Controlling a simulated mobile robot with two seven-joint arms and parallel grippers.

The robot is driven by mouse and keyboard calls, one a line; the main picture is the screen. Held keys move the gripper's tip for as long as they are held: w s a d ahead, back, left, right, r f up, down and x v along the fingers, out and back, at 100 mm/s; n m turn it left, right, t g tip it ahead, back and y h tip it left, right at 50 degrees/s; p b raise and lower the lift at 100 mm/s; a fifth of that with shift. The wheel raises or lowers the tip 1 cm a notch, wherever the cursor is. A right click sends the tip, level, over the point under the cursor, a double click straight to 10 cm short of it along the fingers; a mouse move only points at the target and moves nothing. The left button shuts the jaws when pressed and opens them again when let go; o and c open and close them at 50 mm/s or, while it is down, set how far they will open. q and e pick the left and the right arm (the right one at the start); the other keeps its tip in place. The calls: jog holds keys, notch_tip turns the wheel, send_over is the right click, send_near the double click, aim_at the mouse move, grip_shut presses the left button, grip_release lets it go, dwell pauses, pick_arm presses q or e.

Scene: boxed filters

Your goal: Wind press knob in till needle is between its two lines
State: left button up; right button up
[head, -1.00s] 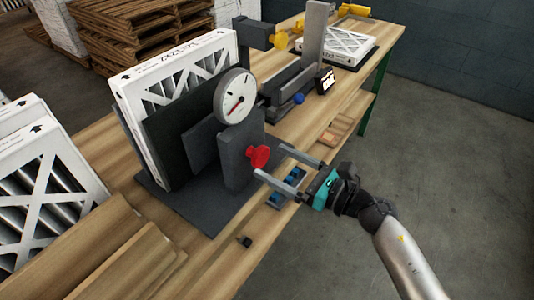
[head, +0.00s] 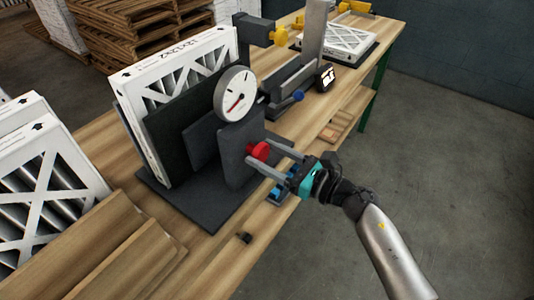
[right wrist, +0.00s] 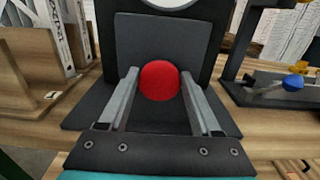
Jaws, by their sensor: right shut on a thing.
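The red press knob (head: 259,151) sits on the front of a dark grey press block (head: 238,158). My right gripper (head: 259,160) is shut on the knob, one finger on each side. In the right wrist view, the knob (right wrist: 160,80) shows between the two grey fingers. Above it is a round white gauge (head: 232,88) with a red needle pointing toward the lower left and small dark marks; whether the needle lies between two lines is too small to tell. A white-framed filter (head: 190,60) stands upright behind the dark press plates. My left gripper is not in view.
Another fixture with a blue knob (head: 297,96) and a yellow knob (head: 280,36) stands farther along the wooden bench. More filters (head: 45,180) stand at left. A blue item (head: 280,190) is under my gripper.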

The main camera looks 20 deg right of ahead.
jog(key=c, duration=0.6)
jog(key=shift+m, duration=0.3)
